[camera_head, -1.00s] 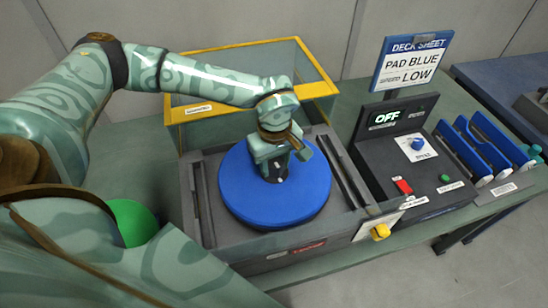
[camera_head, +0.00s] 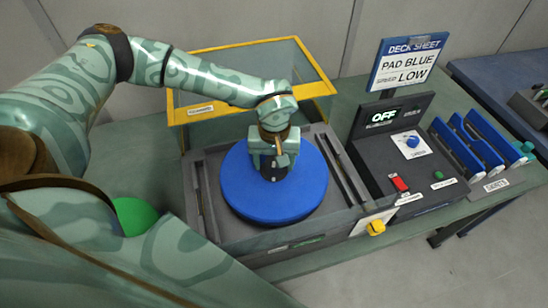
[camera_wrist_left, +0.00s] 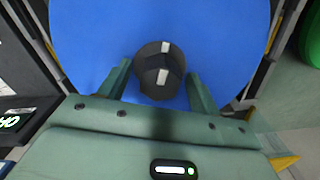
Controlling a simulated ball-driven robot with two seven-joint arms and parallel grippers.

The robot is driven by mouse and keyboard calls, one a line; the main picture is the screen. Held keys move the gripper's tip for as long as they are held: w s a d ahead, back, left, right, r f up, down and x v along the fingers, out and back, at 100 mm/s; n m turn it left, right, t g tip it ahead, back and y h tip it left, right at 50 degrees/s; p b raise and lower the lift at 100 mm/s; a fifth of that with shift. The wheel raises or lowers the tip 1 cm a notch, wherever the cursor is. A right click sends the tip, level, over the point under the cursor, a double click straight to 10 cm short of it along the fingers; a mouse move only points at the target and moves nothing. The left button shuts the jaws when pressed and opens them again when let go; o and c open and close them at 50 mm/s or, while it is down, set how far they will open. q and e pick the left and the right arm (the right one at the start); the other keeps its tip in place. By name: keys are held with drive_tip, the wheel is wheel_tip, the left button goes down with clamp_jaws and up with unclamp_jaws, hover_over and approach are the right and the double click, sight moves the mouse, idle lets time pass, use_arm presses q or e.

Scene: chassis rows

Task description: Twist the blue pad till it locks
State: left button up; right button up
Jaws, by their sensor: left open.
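The blue pad (camera_head: 240,195) is a thick round disc lying flat in the grey deck bed (camera_head: 205,225). It fills much of the left wrist view (camera_wrist_left: 90,40). A dark round hub (camera_wrist_left: 158,85) with white marks stands at its middle. My left gripper (camera_head: 273,178) points down over the hub. In the left wrist view its open fingers (camera_wrist_left: 159,72) stand on either side of the hub, with blue showing between each finger and the hub. My right gripper is not in view.
A yellow-framed clear cover (camera_head: 250,45) stands behind the bed. To the right are a control box (camera_head: 400,160) reading OFF, a yellow knob (camera_head: 376,228), a sign (camera_head: 408,65) reading PAD BLUE, SPEED LOW, and blue upright panels (camera_head: 470,145). A green disc (camera_head: 135,215) shows at left.

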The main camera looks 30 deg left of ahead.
use_arm(q)
wheel_tip(320, 180, up, 16)
drive_tip(key=p, duration=0.1)
drive_tip(key=shift+f, duration=0.2)
drive_tip(key=shift+r, duration=0.1)
